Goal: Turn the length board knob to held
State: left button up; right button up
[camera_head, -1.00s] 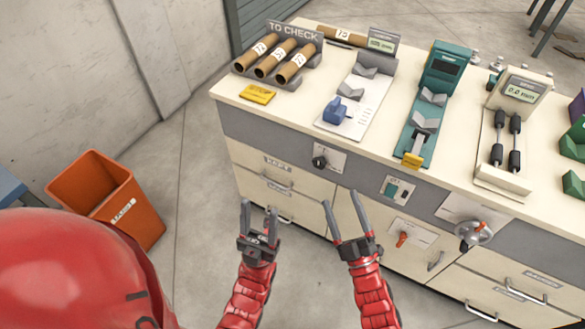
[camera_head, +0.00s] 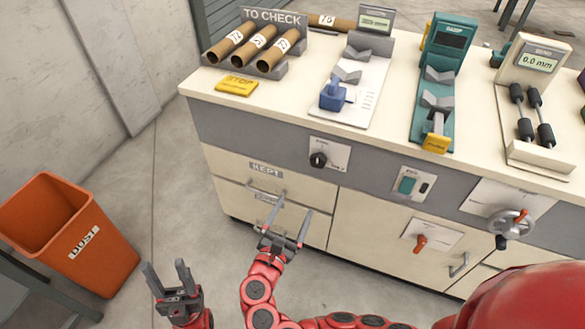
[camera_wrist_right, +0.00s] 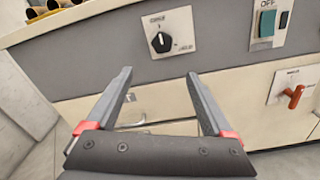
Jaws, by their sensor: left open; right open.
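The black knob (camera_head: 318,160) sits on a white plate on the grey band of the bench front, below the board with the blue block. It also shows in the right wrist view (camera_wrist_right: 160,42), ahead of the fingers. The plate has small labels at its upper left and lower right, too small to read surely. My right gripper (camera_head: 292,208) is open and empty, below and a little left of the knob, apart from it. Its fingers (camera_wrist_right: 160,75) spread to either side below the knob in the wrist view. My left gripper (camera_head: 165,264) is open and empty, low at the left.
A green switch (camera_head: 407,185), a red lever (camera_head: 420,243) and a handwheel (camera_head: 508,224) are right of the knob. Drawers (camera_head: 265,169) lie below it. An orange dust bin (camera_head: 105,245) stands at left. The bench top carries tubes (camera_head: 251,48) and gauges.

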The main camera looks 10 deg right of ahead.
jog(key=b, duration=0.2)
send_near(317, 163)
jog(key=shift+h, duration=0.3)
jog(key=x, duration=0.9)
jog(key=shift+w+f+p, duration=0.1)
jog(key=shift+w+p, duration=0.15)
jog(key=shift+p, duration=0.15)
jog(key=shift+c, duration=0.2)
grip_shut()
